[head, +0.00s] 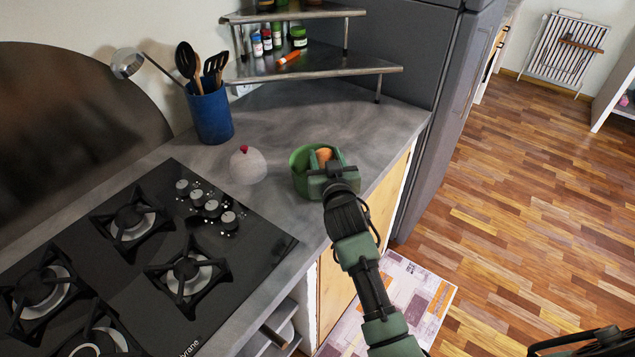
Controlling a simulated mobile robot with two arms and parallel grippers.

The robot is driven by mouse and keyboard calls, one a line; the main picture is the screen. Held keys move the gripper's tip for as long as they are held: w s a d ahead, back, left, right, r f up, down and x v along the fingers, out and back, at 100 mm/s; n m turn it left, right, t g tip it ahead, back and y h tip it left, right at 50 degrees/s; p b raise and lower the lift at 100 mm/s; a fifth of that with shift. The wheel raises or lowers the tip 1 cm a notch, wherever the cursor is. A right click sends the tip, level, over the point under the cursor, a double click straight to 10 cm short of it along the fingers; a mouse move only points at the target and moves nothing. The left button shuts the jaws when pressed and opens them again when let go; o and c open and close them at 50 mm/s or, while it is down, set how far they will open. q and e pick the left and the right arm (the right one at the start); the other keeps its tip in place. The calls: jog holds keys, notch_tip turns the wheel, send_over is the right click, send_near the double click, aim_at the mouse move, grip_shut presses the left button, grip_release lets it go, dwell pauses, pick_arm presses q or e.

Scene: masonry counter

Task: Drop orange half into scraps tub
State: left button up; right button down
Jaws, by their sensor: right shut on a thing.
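The orange half (323,154) is a small orange shape between the fingers of my right gripper (324,160). The gripper is shut on it, and the gripper body hides part of it. The scraps tub (298,161) is a green round tub on the counter near its right edge. My right gripper and the orange half are at the tub's opening, overlapping its right side in the head view. I cannot tell how far above or inside the rim the orange half is.
A white round object with a red knob (248,166) stands left of the tub. A blue utensil holder (210,116) and a metal corner shelf (310,68) stand behind. A black gas hob (150,250) fills the front left. The counter edge drops off right of the tub.

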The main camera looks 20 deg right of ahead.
jog(key=shift+f, duration=0.35)
jog(key=c, duration=0.7)
grip_release()
jog(key=b+v, duration=0.1)
jog(key=v, duration=0.7)
